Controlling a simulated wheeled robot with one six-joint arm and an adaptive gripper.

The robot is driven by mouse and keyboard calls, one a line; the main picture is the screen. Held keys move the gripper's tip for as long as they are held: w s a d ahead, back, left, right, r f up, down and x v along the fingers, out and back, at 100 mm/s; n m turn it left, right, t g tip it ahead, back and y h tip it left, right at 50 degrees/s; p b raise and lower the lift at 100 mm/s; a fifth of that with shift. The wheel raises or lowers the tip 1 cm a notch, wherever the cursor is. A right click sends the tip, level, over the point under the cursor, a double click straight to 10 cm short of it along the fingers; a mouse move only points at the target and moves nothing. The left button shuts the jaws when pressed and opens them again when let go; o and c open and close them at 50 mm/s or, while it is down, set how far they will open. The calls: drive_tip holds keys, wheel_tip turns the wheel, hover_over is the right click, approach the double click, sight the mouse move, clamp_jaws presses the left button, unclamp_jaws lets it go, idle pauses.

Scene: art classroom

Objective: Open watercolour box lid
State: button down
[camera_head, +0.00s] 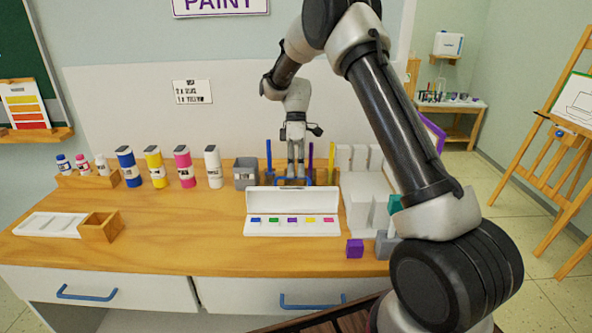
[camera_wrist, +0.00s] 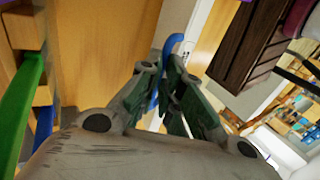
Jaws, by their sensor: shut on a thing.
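The white watercolour box (camera_head: 292,227) sits on the wooden table, with a row of coloured paint pans showing. Its white lid (camera_head: 292,201) stands raised at the back edge of the box, so the pans are uncovered. My gripper (camera_head: 296,176) points down just behind the lid's top edge. It is shut on a blue handle (camera_head: 309,178) there, and the lid hides part of this handle. In the wrist view my gripper (camera_wrist: 164,66) has the blue handle (camera_wrist: 173,42) between its fingers.
A grey cup (camera_head: 245,175) and paint bottles (camera_head: 184,167) stand left of the gripper. Upright sticks (camera_head: 331,162) and white blocks (camera_head: 366,205) stand close on the right. A purple cube (camera_head: 355,248) lies near the front edge. A white palette (camera_head: 50,225) and wooden box (camera_head: 98,228) are at left. The table's front middle is clear.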

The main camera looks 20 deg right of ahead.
drive_tip(key=c, duration=1.6)
unclamp_jaws()
drive_tip(key=shift+s, duration=0.1)
drive_tip(key=shift+o, duration=0.2)
drive_tip(key=v, duration=1.2)
drive_tip(key=shift+f, duration=0.1)
